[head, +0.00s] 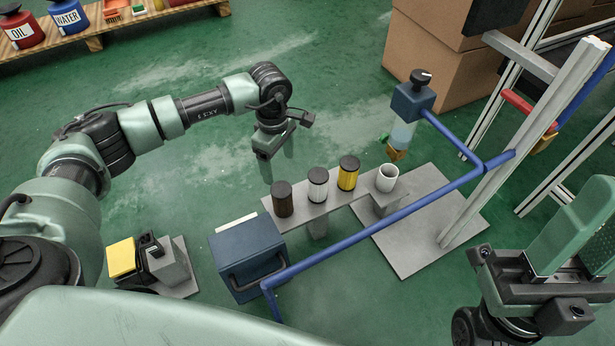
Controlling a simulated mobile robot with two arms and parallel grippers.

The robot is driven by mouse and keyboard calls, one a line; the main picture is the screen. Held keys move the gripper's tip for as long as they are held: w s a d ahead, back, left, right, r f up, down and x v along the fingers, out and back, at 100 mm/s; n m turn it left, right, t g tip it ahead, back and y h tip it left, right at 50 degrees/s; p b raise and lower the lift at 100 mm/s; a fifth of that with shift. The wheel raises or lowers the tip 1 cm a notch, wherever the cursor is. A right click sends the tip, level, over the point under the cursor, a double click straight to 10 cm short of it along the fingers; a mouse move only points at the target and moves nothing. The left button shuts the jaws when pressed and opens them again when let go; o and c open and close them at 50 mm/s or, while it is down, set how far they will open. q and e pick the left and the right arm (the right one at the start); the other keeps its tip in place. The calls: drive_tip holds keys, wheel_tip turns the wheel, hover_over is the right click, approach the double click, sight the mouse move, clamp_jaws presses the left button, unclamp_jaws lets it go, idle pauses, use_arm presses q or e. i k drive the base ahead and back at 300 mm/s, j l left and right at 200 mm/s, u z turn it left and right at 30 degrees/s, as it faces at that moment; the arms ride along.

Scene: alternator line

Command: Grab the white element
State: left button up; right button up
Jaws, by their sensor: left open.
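A white ribbed cylinder with a dark cap (318,187) stands upright on a raised grey shelf (290,219). A brown cylinder (282,201) stands on its left and a yellow one (347,175) on its right, both with dark caps. A plain white cup (387,178) stands further right on a grey stand. My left gripper (278,168) is open and empty, pointing down, above and left of the white cylinder in the picture and apart from it. My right gripper (582,240) is at the lower right, far from the cylinders; its jaw gap is unclear.
A blue-capped dispenser (412,100) hangs behind the cup. Cardboard boxes (430,50) stand at the back. Green floor behind the shelf is clear.

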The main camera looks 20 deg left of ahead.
sight(318, 178)
drive_tip(key=i+l+u, duration=0.35)
drive_tip(key=l+u, duration=0.2)
drive_tip(key=i+l+u, duration=0.25)
drive_tip(key=l, duration=0.2)
drive_tip(key=l+u, duration=0.25)
drive_tip(key=l, duration=0.1)
